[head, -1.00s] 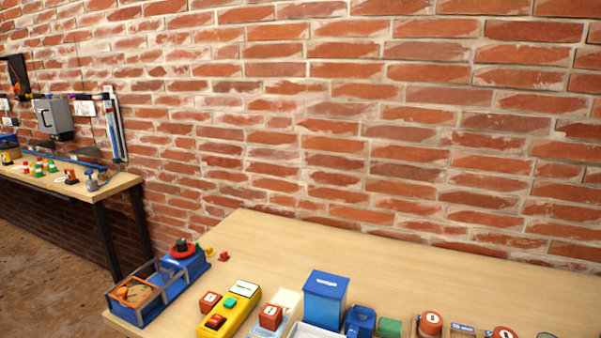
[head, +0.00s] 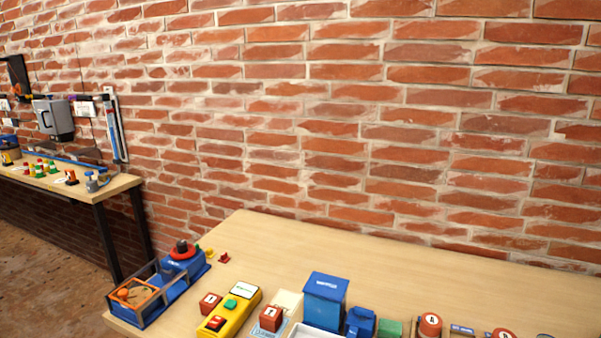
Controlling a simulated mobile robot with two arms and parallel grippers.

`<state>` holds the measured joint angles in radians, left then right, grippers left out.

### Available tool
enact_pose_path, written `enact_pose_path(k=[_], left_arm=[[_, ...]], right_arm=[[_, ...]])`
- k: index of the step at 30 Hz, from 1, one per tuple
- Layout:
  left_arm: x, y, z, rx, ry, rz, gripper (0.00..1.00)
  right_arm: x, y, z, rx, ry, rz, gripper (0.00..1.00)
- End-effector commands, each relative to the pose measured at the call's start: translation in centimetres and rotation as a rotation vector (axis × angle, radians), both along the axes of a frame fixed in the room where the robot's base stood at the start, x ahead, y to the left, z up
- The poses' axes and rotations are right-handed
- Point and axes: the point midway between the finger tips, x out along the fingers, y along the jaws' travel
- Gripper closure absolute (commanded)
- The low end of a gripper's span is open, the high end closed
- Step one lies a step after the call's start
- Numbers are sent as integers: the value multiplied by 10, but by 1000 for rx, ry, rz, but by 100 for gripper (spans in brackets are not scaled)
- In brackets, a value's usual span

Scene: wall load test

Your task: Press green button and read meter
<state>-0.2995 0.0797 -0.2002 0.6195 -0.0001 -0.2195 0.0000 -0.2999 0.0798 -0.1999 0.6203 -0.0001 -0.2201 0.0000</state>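A yellow control box (head: 240,309) lies on the near wooden table, towards its front left. On its top are a green button (head: 230,304), a red switch (head: 215,323) and a white label or display (head: 243,289). Whether this white panel is the meter cannot be told; its markings are too small to read. Neither of my grippers shows in the head view.
Red blocks (head: 270,318) and a blue bin (head: 325,299) stand right of the yellow box. The table's back (head: 400,262) is clear before the brick wall (head: 380,120).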

Motion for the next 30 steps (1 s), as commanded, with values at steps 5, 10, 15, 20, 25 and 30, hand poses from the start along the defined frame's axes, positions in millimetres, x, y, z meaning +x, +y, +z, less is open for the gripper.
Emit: enact_pose_path(k=[5, 10, 15, 20, 25, 30], left_arm=[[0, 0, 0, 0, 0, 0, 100], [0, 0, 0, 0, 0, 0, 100], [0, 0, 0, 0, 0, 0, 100], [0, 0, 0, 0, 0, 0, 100], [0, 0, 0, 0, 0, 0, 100], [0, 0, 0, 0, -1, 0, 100]], right_arm=[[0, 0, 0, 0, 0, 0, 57], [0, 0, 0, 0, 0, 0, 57], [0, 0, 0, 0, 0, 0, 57], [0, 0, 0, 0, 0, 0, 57], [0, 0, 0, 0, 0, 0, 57], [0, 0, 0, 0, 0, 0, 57]])
